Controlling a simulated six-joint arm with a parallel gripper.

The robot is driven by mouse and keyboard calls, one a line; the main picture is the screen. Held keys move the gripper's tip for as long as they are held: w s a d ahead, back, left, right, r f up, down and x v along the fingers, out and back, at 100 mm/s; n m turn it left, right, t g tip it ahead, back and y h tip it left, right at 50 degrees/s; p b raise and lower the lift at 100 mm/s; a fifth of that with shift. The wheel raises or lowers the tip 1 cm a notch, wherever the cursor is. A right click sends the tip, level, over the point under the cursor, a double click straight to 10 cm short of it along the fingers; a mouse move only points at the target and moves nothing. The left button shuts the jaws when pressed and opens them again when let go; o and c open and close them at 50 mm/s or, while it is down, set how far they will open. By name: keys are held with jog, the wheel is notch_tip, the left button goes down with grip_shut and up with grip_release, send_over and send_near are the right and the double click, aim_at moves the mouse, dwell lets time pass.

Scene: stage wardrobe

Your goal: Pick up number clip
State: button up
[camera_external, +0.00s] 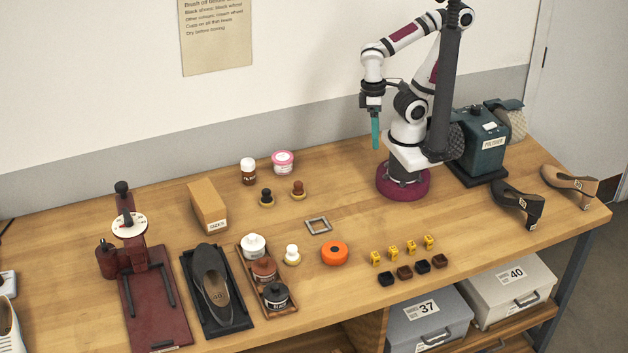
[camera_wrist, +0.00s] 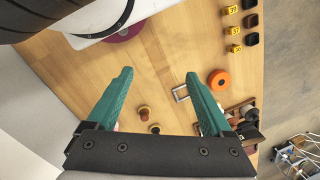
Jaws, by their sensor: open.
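Several small yellow number clips stand in a row on the right half of the table in the external view, such as this yellow clip (camera_external: 393,251). In the wrist view, yellow clips with dark digits line the top right, including one number clip (camera_wrist: 234,30). I cannot tell which clip the task means. My gripper (camera_external: 376,135) has teal fingers pointing down, high above the table near my base, well apart from the clips. In the wrist view, my gripper (camera_wrist: 158,73) is open and nothing is between its fingers.
Dark blocks (camera_external: 404,272) sit in front of the clips. An orange disc (camera_external: 334,253) and a square metal frame (camera_external: 318,226) lie to their left. A wooden tray (camera_external: 290,307) holds jars. Two heeled shoes (camera_external: 518,204) stand at right. The table is clear between frame and base.

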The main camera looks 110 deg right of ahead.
jog(key=c, duration=0.4)
jog(key=n+h, duration=0.2)
jog(key=n, duration=2.2)
send_over(429, 237)
jog(key=w, duration=0.1)
notch_tip(429, 237, down, 6)
jog(key=f, duration=1.5)
jog(key=shift+s+f, duration=0.2)
jog(key=shift+s, duration=0.2)
